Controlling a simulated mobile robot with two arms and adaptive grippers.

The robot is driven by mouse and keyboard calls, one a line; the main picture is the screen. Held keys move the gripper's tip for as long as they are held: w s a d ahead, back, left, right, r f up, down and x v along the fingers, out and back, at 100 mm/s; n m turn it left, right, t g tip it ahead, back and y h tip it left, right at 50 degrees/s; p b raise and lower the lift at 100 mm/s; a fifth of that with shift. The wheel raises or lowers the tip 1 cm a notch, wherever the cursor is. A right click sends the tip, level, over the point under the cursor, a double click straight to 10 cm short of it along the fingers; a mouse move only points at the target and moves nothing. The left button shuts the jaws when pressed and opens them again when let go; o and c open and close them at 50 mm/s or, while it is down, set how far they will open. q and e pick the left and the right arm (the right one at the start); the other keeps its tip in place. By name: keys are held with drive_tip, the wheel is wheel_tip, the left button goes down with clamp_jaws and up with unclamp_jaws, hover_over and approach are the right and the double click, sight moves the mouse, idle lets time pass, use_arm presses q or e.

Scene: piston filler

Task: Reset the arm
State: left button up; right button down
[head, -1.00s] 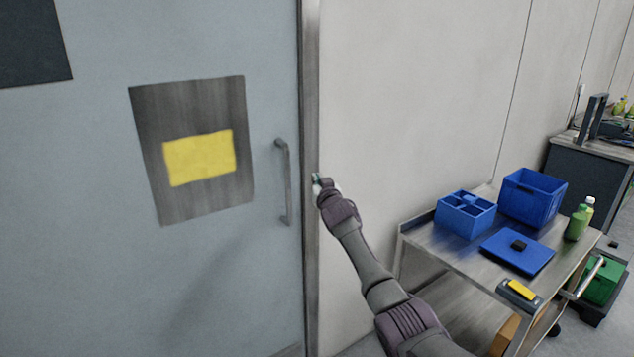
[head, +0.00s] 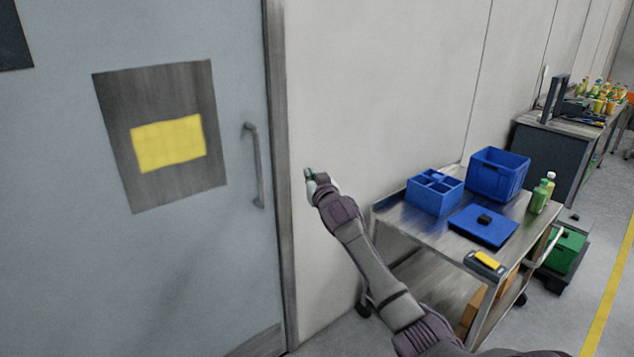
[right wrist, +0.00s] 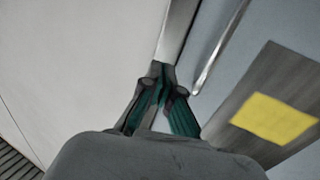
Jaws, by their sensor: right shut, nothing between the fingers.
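My right arm (head: 370,265) reaches up from the bottom right in the head view. Its gripper (head: 309,174) is in front of the pale wall, just right of the door frame. In the right wrist view the gripper (right wrist: 163,85) has its green-padded fingers together, with nothing seen between them. The door (head: 60,260) stands on the left, with a vertical metal handle (head: 255,165). The handle also shows in the right wrist view (right wrist: 212,62), apart from the fingers. My left gripper is not in view.
A metal cart (head: 400,207) stands to the right of my arm. It carries a divided blue box (head: 435,192), a blue crate (head: 498,175), a blue tray (head: 482,227), bottles (head: 541,194) and a grey-yellow device (head: 486,263). A workbench (head: 552,150) is behind it. Floor shows at right.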

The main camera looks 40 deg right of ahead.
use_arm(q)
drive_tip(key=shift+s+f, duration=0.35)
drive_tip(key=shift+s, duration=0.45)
use_arm(e)
drive_tip(key=shift+s+a, duration=0.15)
drive_tip(key=shift+s, duration=1.3)
